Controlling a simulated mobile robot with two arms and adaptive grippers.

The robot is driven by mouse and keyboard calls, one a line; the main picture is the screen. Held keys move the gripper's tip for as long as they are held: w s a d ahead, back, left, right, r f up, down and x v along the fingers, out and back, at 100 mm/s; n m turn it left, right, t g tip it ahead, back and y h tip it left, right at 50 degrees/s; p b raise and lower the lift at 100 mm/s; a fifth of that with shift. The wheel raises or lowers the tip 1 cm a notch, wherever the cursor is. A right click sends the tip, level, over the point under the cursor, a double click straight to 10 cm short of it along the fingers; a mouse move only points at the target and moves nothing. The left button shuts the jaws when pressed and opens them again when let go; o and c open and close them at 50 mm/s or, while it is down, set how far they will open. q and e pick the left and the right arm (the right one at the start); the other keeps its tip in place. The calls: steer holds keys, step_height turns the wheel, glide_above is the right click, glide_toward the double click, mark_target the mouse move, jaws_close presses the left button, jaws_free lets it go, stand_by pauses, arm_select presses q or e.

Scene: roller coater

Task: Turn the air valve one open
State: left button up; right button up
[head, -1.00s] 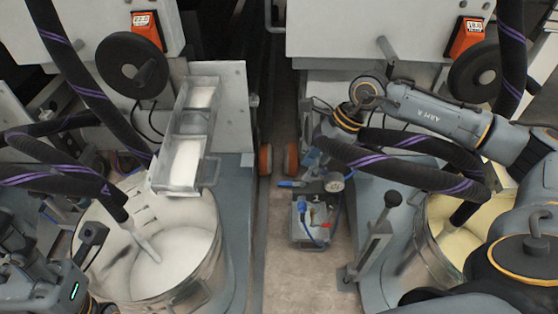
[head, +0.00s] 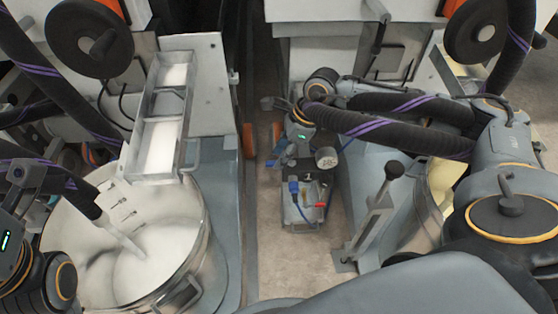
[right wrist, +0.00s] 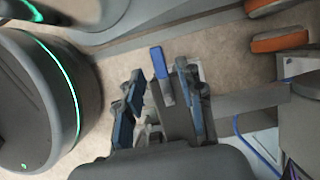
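The air valve has a blue lever handle (right wrist: 159,62) that shows in the right wrist view just between and beyond my right gripper's fingertips (right wrist: 160,72). The fingers are open, one on each side of the handle, and I see no clear contact. In the head view, my right gripper (head: 282,146) is above the small pump unit (head: 303,208), at its upper left. There the gripper and wrist partly hide the valve. A round gauge (head: 326,158) sits to the right.
A steel pot (head: 190,265) of white liquid stands at left under a tray (head: 160,140). Another pot (head: 430,195) stands at right behind my arm. A lever post (head: 375,215) rises right of the pump unit. Hoses hang near both arms. Bare floor (head: 290,260) lies in front.

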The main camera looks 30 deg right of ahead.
steer(key=shift+w+a+f, duration=0.1)
steer(key=shift+a+f, duration=0.15)
steer(key=shift+f, duration=0.35)
jaws_close()
